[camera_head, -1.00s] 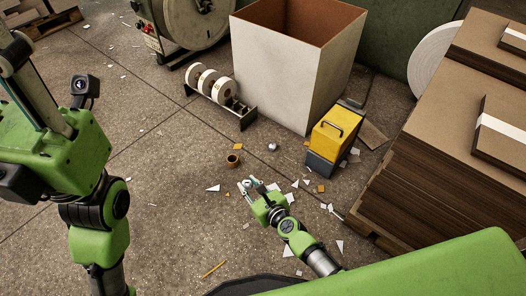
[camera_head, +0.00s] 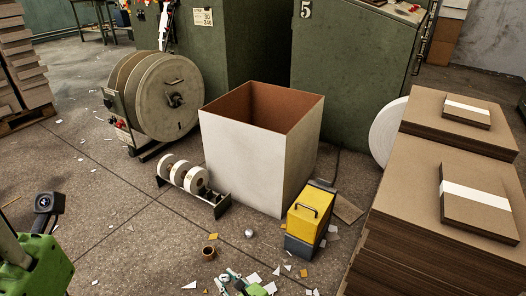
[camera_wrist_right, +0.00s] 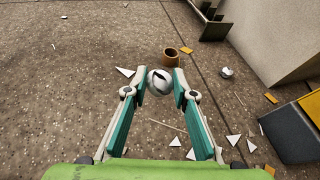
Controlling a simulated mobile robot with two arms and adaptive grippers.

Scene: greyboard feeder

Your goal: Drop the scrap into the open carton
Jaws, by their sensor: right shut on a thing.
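A crumpled whitish scrap ball (camera_wrist_right: 159,81) is between the fingertips of my right gripper (camera_wrist_right: 160,88) in the right wrist view. The gripper is shut on it, with floor visible beyond. In the head view my right gripper (camera_head: 232,277) shows at the bottom edge, partly cut off; the scrap is too small there to make out surely. The open carton (camera_head: 245,155), tall, white outside and brown inside, stands beyond the gripper in the middle. Its top is open and its floor is hidden. My left arm is at the lower left; its gripper is out of view.
A yellow and dark grey box (camera_head: 310,215) stands at the carton's right front. A rack of white rolls (camera_head: 187,178) is at its left. A brown cardboard ring (camera_head: 209,253), another crumpled ball (camera_head: 249,233) and paper bits lie on the floor. Board stacks (camera_head: 440,215) fill the right.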

